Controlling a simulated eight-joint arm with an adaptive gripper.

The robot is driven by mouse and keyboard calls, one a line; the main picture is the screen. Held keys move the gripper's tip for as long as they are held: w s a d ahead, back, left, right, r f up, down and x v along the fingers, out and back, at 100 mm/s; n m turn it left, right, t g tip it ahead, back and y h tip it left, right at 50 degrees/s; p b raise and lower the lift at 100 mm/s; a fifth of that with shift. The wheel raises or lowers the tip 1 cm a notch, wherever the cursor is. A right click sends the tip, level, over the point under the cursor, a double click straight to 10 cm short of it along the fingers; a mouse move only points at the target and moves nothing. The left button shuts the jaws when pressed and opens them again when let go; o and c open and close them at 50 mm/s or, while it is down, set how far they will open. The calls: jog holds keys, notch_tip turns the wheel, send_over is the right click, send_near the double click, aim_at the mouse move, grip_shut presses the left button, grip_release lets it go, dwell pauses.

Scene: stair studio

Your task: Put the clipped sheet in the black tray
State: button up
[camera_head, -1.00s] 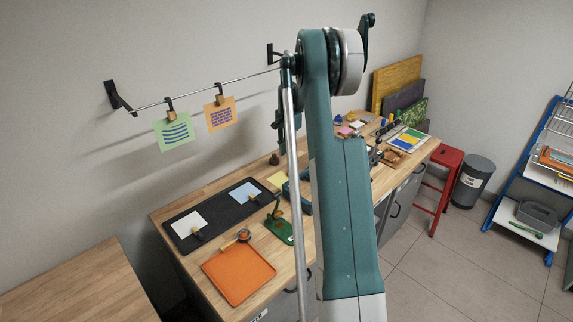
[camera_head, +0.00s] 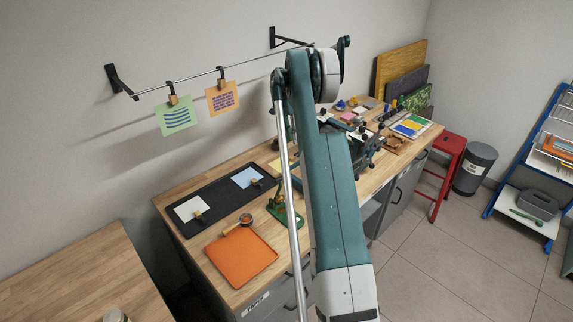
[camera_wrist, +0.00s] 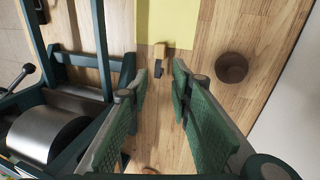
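A yellow sheet (camera_wrist: 172,22) lies on the wooden bench at the top of the wrist view, with a wooden clip (camera_wrist: 159,54) on its near edge. It shows only partly in the head view (camera_head: 276,166), behind my arm. My gripper (camera_wrist: 158,74) is open, its green-padded fingers apart with nothing between them. The clip is just beyond the fingertips, roughly in line with the gap. The black tray (camera_head: 217,206) lies on the bench in the head view. A white sheet (camera_head: 190,207) and a blue sheet (camera_head: 247,177), each with a clip, lie in it.
A press with a metal roller (camera_wrist: 48,133) stands close left of my fingers in the wrist view; a brown cup (camera_wrist: 232,68) stands to the right. An orange tray (camera_head: 240,258) and green tool (camera_head: 288,212) are near the black tray. Green and orange sheets hang from a wall rail.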

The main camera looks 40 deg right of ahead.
aim_at(288, 161)
jog(key=shift+f, duration=0.2)
dwell(0.3)
jog(key=shift+x, duration=1.2)
jog(key=shift+d+f, duration=0.1)
jog(key=shift+x, duration=2.5)
jog(key=shift+c, duration=0.6)
jog(key=c, duration=0.3)
jog(key=shift+c, duration=0.4)
